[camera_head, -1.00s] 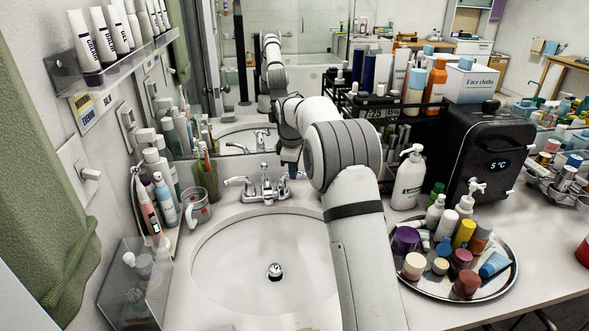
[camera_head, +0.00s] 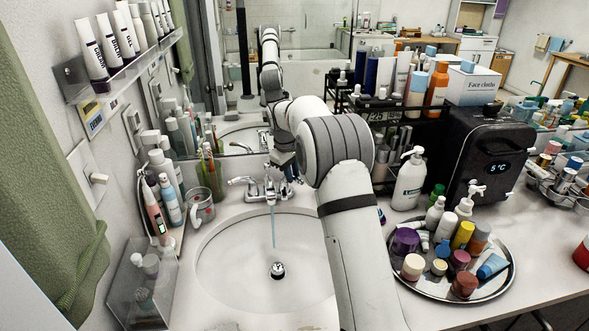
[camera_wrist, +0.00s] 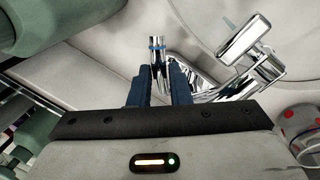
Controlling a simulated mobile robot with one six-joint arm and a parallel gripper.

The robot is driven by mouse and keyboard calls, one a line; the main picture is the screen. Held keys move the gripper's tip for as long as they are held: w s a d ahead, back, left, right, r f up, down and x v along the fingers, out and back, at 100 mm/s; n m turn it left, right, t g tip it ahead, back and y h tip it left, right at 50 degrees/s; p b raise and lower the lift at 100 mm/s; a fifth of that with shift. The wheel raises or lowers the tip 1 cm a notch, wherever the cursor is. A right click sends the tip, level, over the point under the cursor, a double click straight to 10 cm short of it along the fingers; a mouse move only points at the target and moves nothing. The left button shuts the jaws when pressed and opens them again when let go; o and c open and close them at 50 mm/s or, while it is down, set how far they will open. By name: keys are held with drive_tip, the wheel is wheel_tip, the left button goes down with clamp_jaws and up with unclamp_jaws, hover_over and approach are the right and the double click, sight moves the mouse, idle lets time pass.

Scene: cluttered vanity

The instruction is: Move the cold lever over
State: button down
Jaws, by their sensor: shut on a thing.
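The chrome faucet (camera_head: 269,188) stands at the back of the white sink. Water (camera_head: 273,228) runs from its spout into the basin. My gripper (camera_wrist: 159,76) is shut on the cold lever (camera_wrist: 157,48), a chrome lever with a blue ring that shows between the dark blue fingers in the wrist view. In the head view my gripper (camera_head: 286,163) is at the faucet's right side, and the cold lever is mostly hidden there.
A cup with red dots (camera_head: 199,207) and several bottles and brushes stand left of the sink. A mirror rises behind the faucet. Right of my arm are a white pump bottle (camera_head: 410,180), a round tray (camera_head: 505,281) of small bottles and a black cooler (camera_head: 485,150).

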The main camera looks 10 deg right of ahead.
drive_tip(key=shift+s+a+m+p, duration=0.15)
drive_tip(key=shift+a+m+p, duration=0.15)
drive_tip(key=shift+m, duration=0.5)
drive_tip(key=c, duration=1.3)
unclamp_jaws()
drive_tip(key=shift+c, duration=0.2)
wheel_tip(320, 180, up, 8)
drive_tip(key=a, duration=0.1)
drive_tip(key=shift+s+a+f, duration=0.15)
drive_tip(key=shift+s, duration=0.2)
